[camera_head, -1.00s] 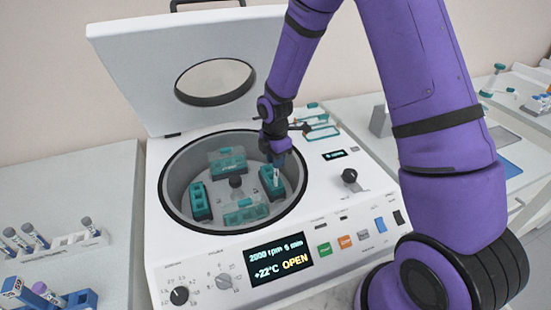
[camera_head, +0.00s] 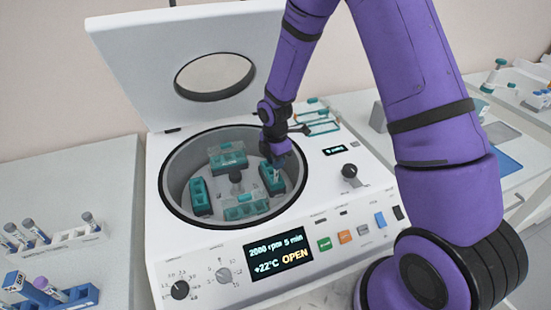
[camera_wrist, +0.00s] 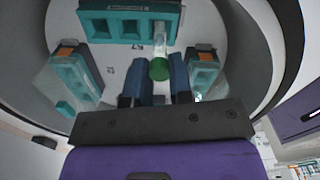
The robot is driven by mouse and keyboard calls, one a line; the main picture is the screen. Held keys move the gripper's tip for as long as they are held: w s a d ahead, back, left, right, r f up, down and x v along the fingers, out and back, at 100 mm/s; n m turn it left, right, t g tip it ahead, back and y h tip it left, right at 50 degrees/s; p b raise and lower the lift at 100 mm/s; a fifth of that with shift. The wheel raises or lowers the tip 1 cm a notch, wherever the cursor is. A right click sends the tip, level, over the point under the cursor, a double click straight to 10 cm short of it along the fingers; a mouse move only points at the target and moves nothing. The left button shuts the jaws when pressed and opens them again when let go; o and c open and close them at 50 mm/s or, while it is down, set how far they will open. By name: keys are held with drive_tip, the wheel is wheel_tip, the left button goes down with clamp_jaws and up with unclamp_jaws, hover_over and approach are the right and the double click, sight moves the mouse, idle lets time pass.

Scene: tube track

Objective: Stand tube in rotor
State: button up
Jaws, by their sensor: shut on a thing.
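The rotor sits in the open centrifuge bowl, with its dark hub (camera_head: 236,177) in the middle and several teal buckets around it. My gripper (camera_head: 275,163) is low over the right-hand bucket (camera_head: 270,180). In the wrist view, my gripper (camera_wrist: 161,75) is shut on a clear tube with a green cap (camera_wrist: 159,69). The tube's body (camera_wrist: 160,38) points at the end well of the teal bucket (camera_wrist: 122,12) and overlaps it. How deep it sits in the well cannot be told. In the head view the tube is mostly hidden by my gripper.
The centrifuge lid (camera_head: 130,70) stands open behind the bowl. The bowl rim (camera_head: 168,205) surrounds the rotor closely. Tube racks (camera_head: 70,238) stand on the left bench. Teal-framed items (camera_head: 318,122) lie on the centrifuge top behind my gripper.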

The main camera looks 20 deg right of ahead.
drive_tip(key=shift+f, duration=0.4)
drive_tip(key=o, duration=0.8)
wheel_tip(320, 180, up, 11)
idle(0.6)
drive_tip(key=shift+f, duration=0.1)
idle(0.4)
